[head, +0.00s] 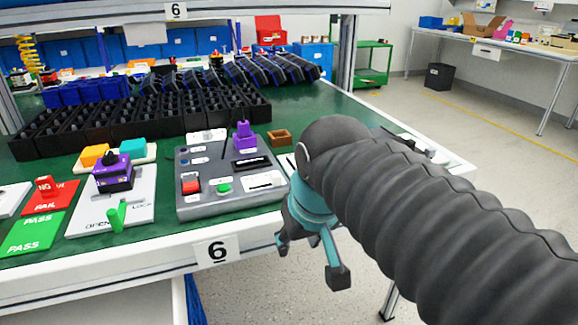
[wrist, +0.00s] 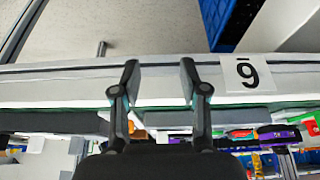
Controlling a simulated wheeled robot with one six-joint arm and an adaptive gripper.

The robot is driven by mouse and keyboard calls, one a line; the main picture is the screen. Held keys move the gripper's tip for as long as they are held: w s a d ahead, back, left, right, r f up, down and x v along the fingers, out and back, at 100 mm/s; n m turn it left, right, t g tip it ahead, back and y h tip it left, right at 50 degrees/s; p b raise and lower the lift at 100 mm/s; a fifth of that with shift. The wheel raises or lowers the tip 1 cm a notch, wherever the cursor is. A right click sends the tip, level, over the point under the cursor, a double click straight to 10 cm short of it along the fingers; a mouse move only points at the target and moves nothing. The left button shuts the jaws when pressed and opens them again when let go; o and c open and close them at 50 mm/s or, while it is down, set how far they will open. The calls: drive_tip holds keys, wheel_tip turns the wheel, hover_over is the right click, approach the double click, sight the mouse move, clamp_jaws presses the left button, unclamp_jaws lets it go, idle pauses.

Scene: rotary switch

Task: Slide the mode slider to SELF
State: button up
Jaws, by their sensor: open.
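The grey control panel (head: 228,204) lies on the green bench top in the head view. My gripper (head: 310,262) is open and empty, in front of the bench's front edge, right of the panel. Its two spread fingers also show in the wrist view (wrist: 158,80).
Left of the panel stands a white fixture (head: 135,207) with a green handle, near red and green cards. Black bins (head: 150,115) line the back. A small brown box (head: 279,137) sits right of the panel. The bench's white front edge (head: 150,255) lies close to my gripper.

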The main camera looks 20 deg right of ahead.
sight(275, 174)
drive_tip(key=w+r+g, duration=0.2)
drive_tip(key=w+r, duration=0.4)
drive_tip(key=r, duration=0.4)
drive_tip(key=w+r+g, duration=0.3)
drive_tip(key=w+r, duration=0.4)
drive_tip(key=r, duration=0.3)
wheel_tip(275, 174, down, 14)
drive_tip(key=shift+s+f+b, duration=0.1)
drive_tip(key=shift+s+b, duration=0.05)
drive_tip(key=shift+b, duration=0.5)
clamp_jaws()
